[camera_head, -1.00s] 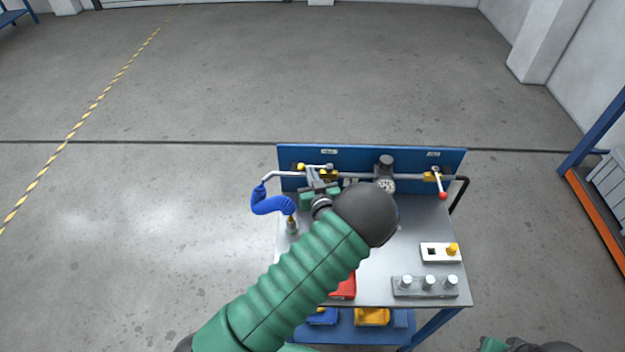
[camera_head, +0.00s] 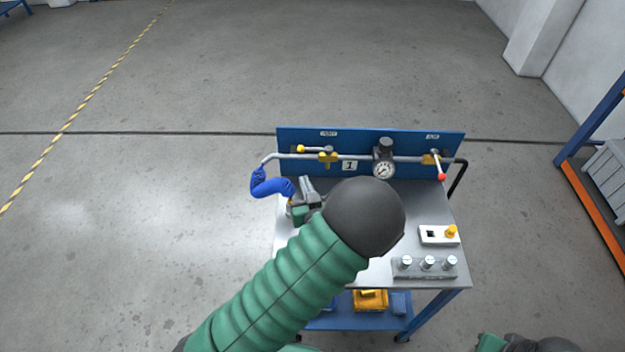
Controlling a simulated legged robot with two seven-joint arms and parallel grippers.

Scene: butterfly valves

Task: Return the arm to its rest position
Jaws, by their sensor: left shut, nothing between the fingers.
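My left arm comes in from the bottom, its green sleeve and dark round joint covering the left and middle of the bench top (camera_head: 425,212). My left gripper (camera_head: 306,190) is shut and empty just beyond that joint, over the bench and apart from the pipe.
A white box with a yellow knob (camera_head: 451,231) and a grey block with silver knobs (camera_head: 427,265) stand at the right of the bench. The floor left is clear.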

